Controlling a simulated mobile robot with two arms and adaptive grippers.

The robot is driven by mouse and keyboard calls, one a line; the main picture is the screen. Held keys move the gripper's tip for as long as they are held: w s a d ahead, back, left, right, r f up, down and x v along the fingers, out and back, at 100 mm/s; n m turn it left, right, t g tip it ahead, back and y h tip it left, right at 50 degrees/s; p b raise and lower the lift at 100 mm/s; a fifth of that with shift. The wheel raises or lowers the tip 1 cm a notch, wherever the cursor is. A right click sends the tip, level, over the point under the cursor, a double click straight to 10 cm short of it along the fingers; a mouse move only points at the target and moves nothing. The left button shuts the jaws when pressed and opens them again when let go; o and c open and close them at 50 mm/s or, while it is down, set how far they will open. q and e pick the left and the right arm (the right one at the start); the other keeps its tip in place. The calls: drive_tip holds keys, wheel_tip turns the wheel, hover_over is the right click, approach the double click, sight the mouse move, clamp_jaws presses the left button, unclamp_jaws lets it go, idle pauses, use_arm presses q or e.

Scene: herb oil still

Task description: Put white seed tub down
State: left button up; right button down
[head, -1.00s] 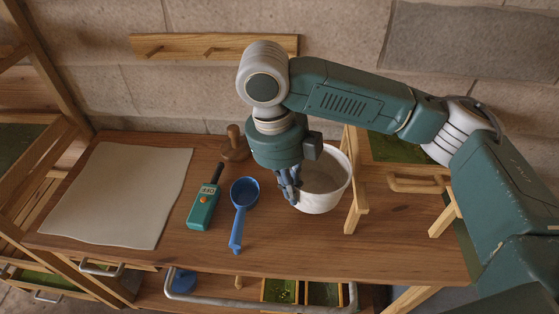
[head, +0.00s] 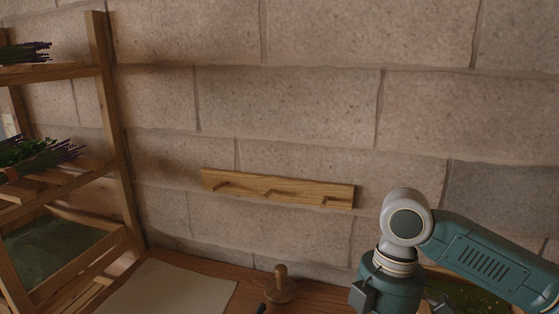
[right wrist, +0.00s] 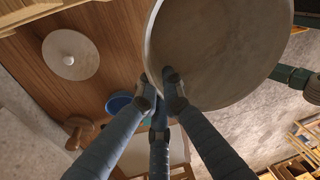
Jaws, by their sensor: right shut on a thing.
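The white seed tub (right wrist: 215,45) shows in the right wrist view as a large pale round shape at the upper middle. My right gripper (right wrist: 160,90) has its blue-grey fingers closed at the tub's near edge. Whether the tub touches the tabletop cannot be told. In the head view only part of my right arm and wrist shows at the lower right; the fingers and tub are below the picture. My left gripper is in neither current view.
The right wrist view shows the wooden tabletop (right wrist: 110,65), a pale round disc with a white knob (right wrist: 86,72), a blue scoop (right wrist: 118,102) and a turned wooden piece (right wrist: 78,128). The head view shows a pale mat (head: 165,290), a wall peg rail (head: 280,189) and a wooden rack (head: 112,120).

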drive_tip(key=m, duration=0.2)
drive_tip(key=d+m, duration=0.1)
drive_tip(key=m, duration=0.2)
drive_tip(key=shift+s+d+r+m+t+y, duration=0.15)
drive_tip(key=shift+s+r+m+t+y, duration=0.1)
drive_tip(key=shift+r+m+t+y, duration=0.05)
drive_tip(key=m, duration=0.3)
drive_tip(key=d+m+t, duration=0.1)
drive_tip(key=shift+s+r+m, duration=0.25)
drive_tip(key=shift+m, duration=0.15)
drive_tip(key=m, duration=0.4)
drive_tip(key=shift+s+d+r+t, duration=0.25)
drive_tip(key=shift+d+t, duration=0.05)
drive_tip(key=shift+d, duration=0.05)
drive_tip(key=m, duration=0.3)
drive_tip(key=shift+s+d+r+m+t, duration=0.15)
drive_tip(key=shift+d+m+t, duration=0.05)
drive_tip(key=shift+m+t, duration=0.1)
drive_tip(key=w+d+f+m+b, duration=0.2)
drive_tip(key=w+d+f+m, duration=0.15)
drive_tip(key=w+m, duration=0.2)
drive_tip(key=shift+h, duration=0.4)
drive_tip(key=f, duration=1.3)
drive_tip(key=a+f, duration=0.1)
drive_tip(key=f, duration=0.5)
drive_tip(key=shift+w+f, duration=0.25)
drive_tip(key=shift+f, duration=0.15)
